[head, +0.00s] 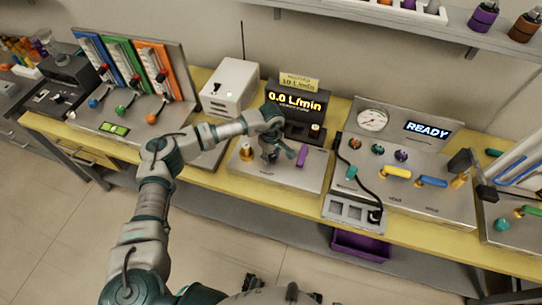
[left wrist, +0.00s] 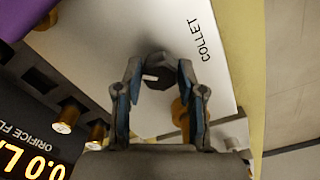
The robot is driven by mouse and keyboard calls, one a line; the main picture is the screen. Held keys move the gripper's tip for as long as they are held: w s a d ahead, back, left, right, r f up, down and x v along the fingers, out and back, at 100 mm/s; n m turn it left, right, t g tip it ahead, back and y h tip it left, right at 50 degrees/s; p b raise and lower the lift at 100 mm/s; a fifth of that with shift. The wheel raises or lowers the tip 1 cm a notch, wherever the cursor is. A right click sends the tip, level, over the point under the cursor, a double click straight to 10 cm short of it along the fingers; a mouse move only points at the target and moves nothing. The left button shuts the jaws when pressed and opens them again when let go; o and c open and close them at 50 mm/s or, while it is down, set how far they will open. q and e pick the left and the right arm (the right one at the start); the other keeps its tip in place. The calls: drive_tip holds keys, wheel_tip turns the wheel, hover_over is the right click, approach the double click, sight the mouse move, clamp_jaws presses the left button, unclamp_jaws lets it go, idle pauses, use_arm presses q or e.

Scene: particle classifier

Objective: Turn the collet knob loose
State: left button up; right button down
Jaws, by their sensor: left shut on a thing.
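The collet knob (left wrist: 160,73) is a dark, faceted knob on a pale plate beside the printed word COLLET in the left wrist view. A small light mark shows on its face. My left gripper (left wrist: 157,66) has its two fingers on either side of the knob and is shut on it. In the head view my left gripper (head: 270,156) reaches down onto the pale panel (head: 295,178) in the middle of the bench and hides the knob there. My right gripper does not show clearly in either view.
A brass fitting (head: 247,150) stands left of the gripper and a purple lever (head: 302,156) right of it. Behind is the black flow display (head: 296,108) reading 0.0 L/min. A panel with a gauge (head: 372,120) and a READY screen (head: 427,130) stands to the right.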

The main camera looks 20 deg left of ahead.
use_arm(q)
drive_tip(key=shift+s+f+n, duration=0.1)
drive_tip(key=shift+f+n, duration=0.05)
drive_tip(key=shift+n, duration=0.75)
drive_tip(key=n, duration=0.5)
drive_tip(key=shift+p, duration=0.35)
drive_tip(key=n, duration=0.5)
drive_tip(key=shift+p, duration=0.4)
drive_tip(key=shift+n, duration=0.9)
drive_tip(key=n+p, duration=0.1)
drive_tip(key=n, duration=0.1)
drive_tip(key=shift+n, duration=0.4)
drive_tip(key=n+p, duration=0.1)
drive_tip(key=n, duration=0.2)
drive_tip(key=shift+n, duration=0.3)
drive_tip(key=shift+n+p, duration=0.95)
drive_tip(key=shift+n, duration=1.55)
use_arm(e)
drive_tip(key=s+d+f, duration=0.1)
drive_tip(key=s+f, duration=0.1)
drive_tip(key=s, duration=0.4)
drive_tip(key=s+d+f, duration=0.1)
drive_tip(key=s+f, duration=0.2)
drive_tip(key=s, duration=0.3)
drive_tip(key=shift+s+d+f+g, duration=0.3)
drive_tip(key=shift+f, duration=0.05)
